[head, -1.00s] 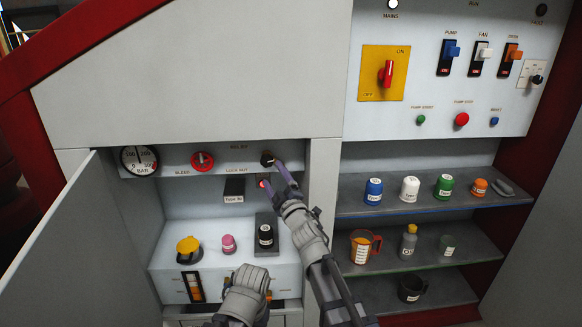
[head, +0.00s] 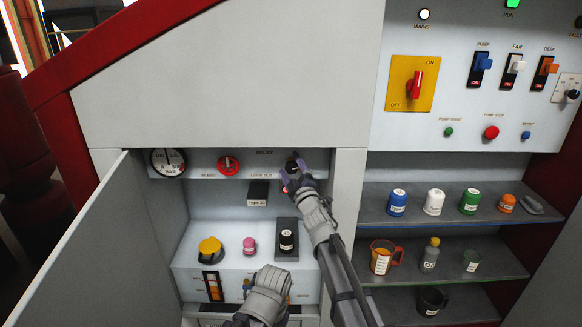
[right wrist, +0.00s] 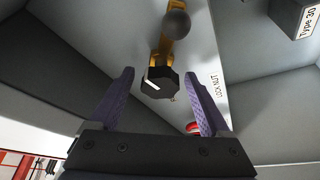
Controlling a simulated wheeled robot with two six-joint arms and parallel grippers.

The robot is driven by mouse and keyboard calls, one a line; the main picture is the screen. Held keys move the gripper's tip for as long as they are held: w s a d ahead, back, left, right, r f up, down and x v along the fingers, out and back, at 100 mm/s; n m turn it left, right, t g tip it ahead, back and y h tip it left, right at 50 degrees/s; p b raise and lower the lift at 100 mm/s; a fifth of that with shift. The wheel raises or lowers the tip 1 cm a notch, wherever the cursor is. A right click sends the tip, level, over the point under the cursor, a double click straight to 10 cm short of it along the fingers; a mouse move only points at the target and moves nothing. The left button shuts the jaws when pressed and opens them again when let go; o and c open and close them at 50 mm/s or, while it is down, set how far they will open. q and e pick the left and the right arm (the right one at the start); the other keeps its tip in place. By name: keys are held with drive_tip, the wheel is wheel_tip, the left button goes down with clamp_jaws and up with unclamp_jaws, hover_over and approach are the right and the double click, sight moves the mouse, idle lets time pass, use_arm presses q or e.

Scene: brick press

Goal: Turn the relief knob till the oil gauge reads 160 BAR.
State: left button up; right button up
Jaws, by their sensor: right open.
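The relief knob (head: 291,166) is dark and sits under the RELIEF label on the recessed panel. In the right wrist view it is a black faceted knob (right wrist: 157,84) with a white mark, next to a brass lever with a dark ball end. My right gripper (head: 297,172) is at the knob. In the wrist view its purple fingers are apart, with the knob ahead between their tips and no visible contact. The round oil gauge (head: 167,163), marked BAR, is at the panel's left; its reading is too small to tell. My left gripper (head: 264,288) is low in front; its fingers are hidden.
A red bleed knob (head: 228,166) lies between gauge and relief knob. A black Type 30 block (head: 258,194) hangs below the panel. Yellow, pink and black items stand on the ledge below. An open cabinet door (head: 85,235) bounds the left; shelves with bottles are right.

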clamp_jaws()
idle(0.6)
